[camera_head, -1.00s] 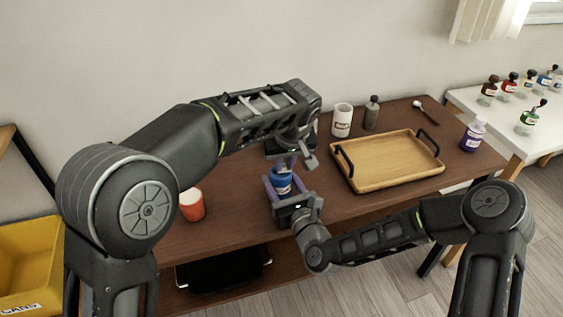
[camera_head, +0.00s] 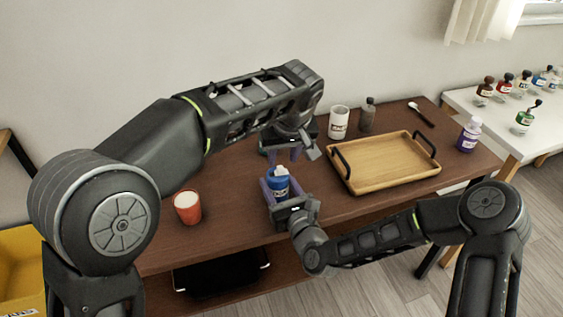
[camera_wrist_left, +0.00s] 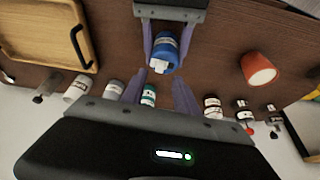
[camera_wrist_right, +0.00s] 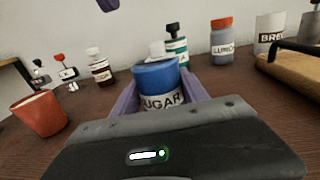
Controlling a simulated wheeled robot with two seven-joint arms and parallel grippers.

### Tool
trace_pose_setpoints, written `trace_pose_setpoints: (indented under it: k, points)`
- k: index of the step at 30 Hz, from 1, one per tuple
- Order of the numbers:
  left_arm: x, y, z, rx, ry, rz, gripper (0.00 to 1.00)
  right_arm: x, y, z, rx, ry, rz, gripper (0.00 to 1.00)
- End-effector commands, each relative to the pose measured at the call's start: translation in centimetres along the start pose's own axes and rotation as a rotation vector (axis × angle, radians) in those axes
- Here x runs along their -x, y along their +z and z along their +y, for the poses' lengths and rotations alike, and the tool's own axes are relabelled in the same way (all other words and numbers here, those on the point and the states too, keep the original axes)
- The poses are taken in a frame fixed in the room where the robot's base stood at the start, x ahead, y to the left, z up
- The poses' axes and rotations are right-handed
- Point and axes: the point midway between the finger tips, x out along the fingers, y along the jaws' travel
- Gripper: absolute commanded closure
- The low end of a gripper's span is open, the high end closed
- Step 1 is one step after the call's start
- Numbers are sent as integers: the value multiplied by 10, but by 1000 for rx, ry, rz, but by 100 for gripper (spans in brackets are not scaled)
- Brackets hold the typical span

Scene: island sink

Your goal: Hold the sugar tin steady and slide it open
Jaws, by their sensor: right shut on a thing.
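The sugar tin (camera_head: 278,188) is blue with a white label that reads SUGAR in the right wrist view (camera_wrist_right: 160,102). It stands upright near the middle of the brown table. A white piece (camera_wrist_right: 156,50) sits on its top; I cannot tell how far the lid is slid. My right gripper (camera_head: 276,184) is shut on the tin, one finger on each side. My left gripper (camera_head: 297,154) is above and behind the tin, with its fingers apart and empty. In the left wrist view the tin (camera_wrist_left: 163,54) lies just beyond the left fingertips.
A red cup (camera_head: 187,207) stands left of the tin. A wooden tray (camera_head: 375,182) with black handles is to the right. A white canister (camera_head: 339,123) and a grey jar (camera_head: 367,115) stand behind. Several small bottles, partly hidden in the head view, stand behind the tin.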

Motion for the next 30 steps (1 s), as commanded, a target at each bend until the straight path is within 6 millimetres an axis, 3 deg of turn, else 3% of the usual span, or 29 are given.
trace_pose_setpoints:
  k: [3, 9, 24, 25, 30]
  points:
    - [27, 0, 1, 0, 4, 2, 64, 0, 0, 0, 0, 0, 0, 94]
    - [59, 0, 1, -1, 2, 1, 64, 0, 0, 0, 0, 0, 0, 94]
    - [67, 0, 0, -1, 0, -1, 64, 0, 0, 0, 0, 0, 0, 94]
    - [67, 0, 0, -1, 0, -1, 64, 0, 0, 0, 0, 0, 0, 47]
    - [67, 0, 0, -1, 0, -1, 64, 0, 0, 0, 0, 0, 0, 33]
